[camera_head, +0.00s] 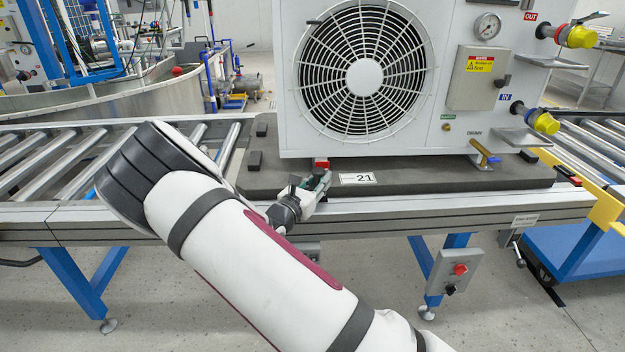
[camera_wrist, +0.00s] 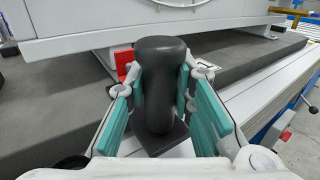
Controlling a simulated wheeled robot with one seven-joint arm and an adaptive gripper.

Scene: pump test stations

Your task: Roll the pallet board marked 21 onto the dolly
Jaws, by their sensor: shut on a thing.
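The dark grey pallet board (camera_head: 430,178) with the white label 21 (camera_head: 357,179) lies on the roller conveyor and carries a white pump unit (camera_head: 465,40) with a large round fan. My gripper (camera_head: 318,184) is at the board's front edge, just left of the label. In the wrist view my gripper's teal pads (camera_wrist: 165,100) are shut on a black upright handle (camera_wrist: 160,75). The blue dolly (camera_head: 565,250) stands at the right end of the conveyor, partly out of frame. My arm hides part of the rollers.
Bare rollers (camera_head: 60,165) lie left of the board. A yellow piece (camera_head: 605,208) and more rollers (camera_head: 595,150) are at the right. A lever (camera_head: 517,245) and a control box with a red button (camera_head: 455,270) are below the front rail (camera_head: 450,206).

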